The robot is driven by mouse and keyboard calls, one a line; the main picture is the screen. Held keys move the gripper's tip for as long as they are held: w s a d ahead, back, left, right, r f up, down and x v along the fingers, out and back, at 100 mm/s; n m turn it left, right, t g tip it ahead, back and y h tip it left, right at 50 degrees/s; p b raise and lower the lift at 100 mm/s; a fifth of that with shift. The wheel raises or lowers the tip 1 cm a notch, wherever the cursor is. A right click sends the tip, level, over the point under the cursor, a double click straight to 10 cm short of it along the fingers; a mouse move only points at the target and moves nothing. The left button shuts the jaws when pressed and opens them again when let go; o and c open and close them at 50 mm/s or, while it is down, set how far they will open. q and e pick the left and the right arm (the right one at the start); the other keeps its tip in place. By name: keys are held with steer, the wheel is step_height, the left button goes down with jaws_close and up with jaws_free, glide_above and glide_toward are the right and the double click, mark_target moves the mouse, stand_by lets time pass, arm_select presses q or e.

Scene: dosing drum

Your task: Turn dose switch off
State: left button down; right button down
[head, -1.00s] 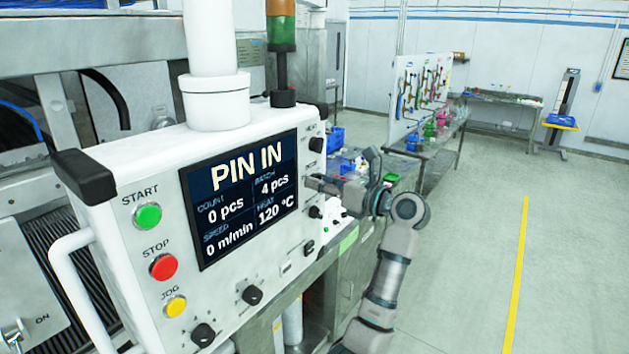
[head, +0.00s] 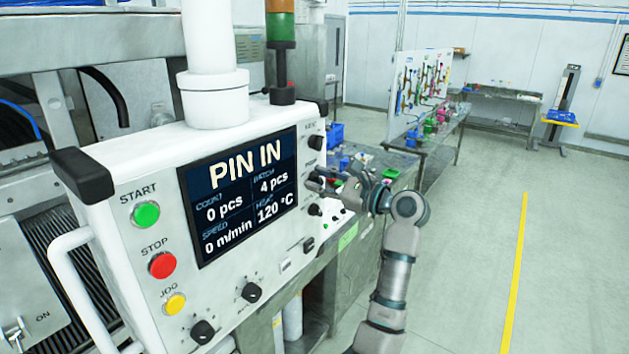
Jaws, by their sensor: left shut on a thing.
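The white control panel (head: 225,310) fills the left and centre, with a dark screen (head: 240,195) reading PIN IN. Black knobs run down its right edge: an upper knob (head: 316,142), a lower knob (head: 315,210) and a small switch (head: 308,245). My left gripper (head: 320,184) is at this edge, between the upper and lower knobs. It is shut on a small control there, which its fingers mostly hide. The small labels are too blurred to read, so I cannot tell which control is the dose switch. My right gripper is not in view.
The panel also carries a green START button (head: 146,214), a red STOP button (head: 162,265), a yellow JOG button (head: 175,304) and two lower knobs. A bench with bins (head: 385,165) stands behind my arm. The floor (head: 460,290) at right is clear.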

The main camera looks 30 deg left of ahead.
arm_select(q)
steer(key=shift+d+f, duration=0.2)
steer(key=shift+f, duration=0.05)
